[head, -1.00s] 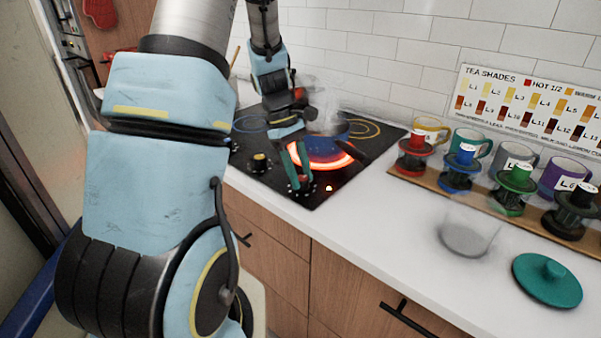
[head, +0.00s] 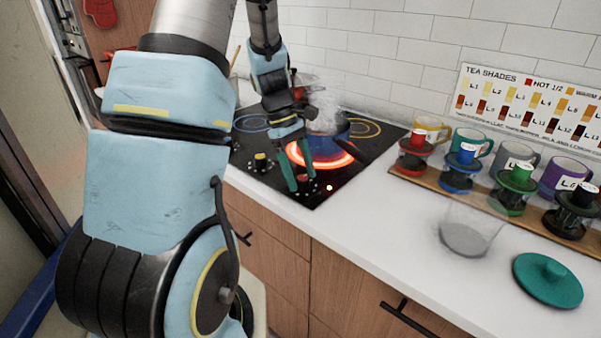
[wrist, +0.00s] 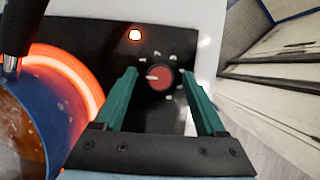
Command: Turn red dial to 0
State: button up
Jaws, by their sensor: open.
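The red dial (wrist: 160,78) sits on the black stove top, with a pale pointer mark on its left side in the wrist view and small white marks around it. In the head view the dial (head: 303,178) shows only as a small red patch between the fingers. My gripper (wrist: 163,80) is open, with one green finger on each side of the dial. I cannot tell whether either finger touches it. My gripper also shows in the head view (head: 301,186), pointing down at the front edge of the stove.
A blue pot (head: 330,142) stands on the glowing red burner (head: 345,160), close to my gripper. Mugs and a glass stand on the counter at right.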

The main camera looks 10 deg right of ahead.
jog(key=b+v, duration=0.2)
jog(key=v, duration=0.8)
jog(key=shift+a+r, duration=0.15)
jog(key=shift+r, duration=0.15)
jog(key=shift+w, duration=0.15)
jog(key=s+a+f+m+t+y, duration=0.2)
jog(key=s+a+f+m+t, duration=0.2)
jog(key=s+a+m, duration=0.5)
jog(key=shift+s+a+f+m+t+y, duration=0.45)
jog(key=shift+s+f, duration=0.25)
jog(key=shift+s, duration=0.4)
